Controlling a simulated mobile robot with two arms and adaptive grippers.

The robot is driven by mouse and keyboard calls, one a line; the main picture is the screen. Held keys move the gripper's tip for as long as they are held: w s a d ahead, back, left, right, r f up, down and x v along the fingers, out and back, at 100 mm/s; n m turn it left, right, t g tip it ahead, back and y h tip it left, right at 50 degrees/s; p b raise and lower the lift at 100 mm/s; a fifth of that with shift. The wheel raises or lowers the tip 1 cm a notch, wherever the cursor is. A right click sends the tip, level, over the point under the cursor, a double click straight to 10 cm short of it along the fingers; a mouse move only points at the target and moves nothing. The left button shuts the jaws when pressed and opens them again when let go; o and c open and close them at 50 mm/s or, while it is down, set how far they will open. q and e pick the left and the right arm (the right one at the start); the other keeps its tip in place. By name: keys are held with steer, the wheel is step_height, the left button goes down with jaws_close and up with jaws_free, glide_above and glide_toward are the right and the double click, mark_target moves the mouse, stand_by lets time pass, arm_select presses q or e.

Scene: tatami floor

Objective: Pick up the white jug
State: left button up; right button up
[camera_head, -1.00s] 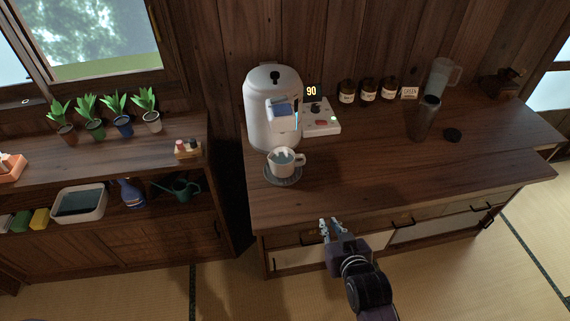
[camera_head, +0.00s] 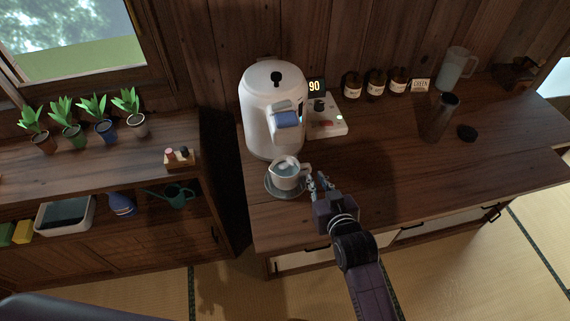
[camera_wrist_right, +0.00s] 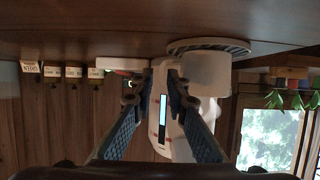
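The white jug (camera_head: 285,175) stands upright on a dark round coaster (camera_head: 271,190) in front of the white kettle-shaped machine. Its handle points right, toward my right gripper (camera_head: 318,183), which is just right of the jug. In the right wrist view, which is upside down, the jug (camera_wrist_right: 207,74) hangs from the coaster, right of the fingers. The right gripper (camera_wrist_right: 160,80) is open, with a gap between its fingers and nothing held. Whether a finger touches the handle cannot be told. My left gripper is not in view.
The white machine (camera_head: 273,105) stands close behind the jug, with a control panel (camera_head: 325,120) beside it. The counter between is clear.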

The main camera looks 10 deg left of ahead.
mark_target(310, 171)
steer(key=shift+w+a+f, duration=0.1)
steer(key=shift+w, duration=0.3)
steer(key=shift+w+a+f, duration=0.1)
steer(key=shift+w, duration=0.1)
steer(key=x, duration=0.3)
steer(key=shift+w+a+p, duration=0.1)
steer(key=shift+w+p, duration=0.05)
steer(key=shift+p, duration=0.25)
steer(key=shift+w+a+f, duration=0.15)
steer(key=shift+w+f, duration=0.05)
steer(key=shift+w, duration=0.1)
steer(key=shift+w+a+f, duration=0.1)
steer(key=shift+w+f, duration=0.1)
steer(key=shift+w, duration=0.15)
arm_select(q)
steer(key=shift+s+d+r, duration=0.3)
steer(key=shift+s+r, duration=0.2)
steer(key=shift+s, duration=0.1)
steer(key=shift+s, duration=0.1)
arm_select(e)
steer(key=shift+c, duration=0.2)
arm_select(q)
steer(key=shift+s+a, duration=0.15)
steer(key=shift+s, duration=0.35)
arm_select(e)
jaws_close()
